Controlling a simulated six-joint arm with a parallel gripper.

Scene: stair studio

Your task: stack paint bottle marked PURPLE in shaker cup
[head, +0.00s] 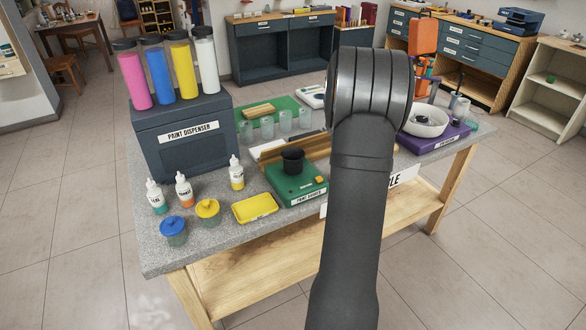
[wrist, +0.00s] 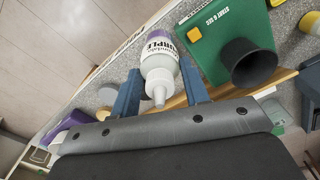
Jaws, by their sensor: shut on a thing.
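The paint bottle marked PURPLE (wrist: 158,58) is white with a pointed nozzle and sits between the blue fingers of my gripper (wrist: 160,82) in the wrist view. My gripper is shut on it. The shaker cup (wrist: 248,62) is black and open-topped, to the right of the bottle and apart from it. In the head view the shaker cup (head: 293,159) stands upright on the green paint shaker (head: 300,186). My arm hides my gripper and the held bottle in the head view.
Several white paint bottles (head: 237,176), lidded jars (head: 207,210) and a yellow tray (head: 255,208) stand left of the shaker. The paint dispenser (head: 184,157) is at the table's left. A purple device with a white bowl (head: 427,121) is at right. A wooden rail (head: 325,146) runs behind the shaker.

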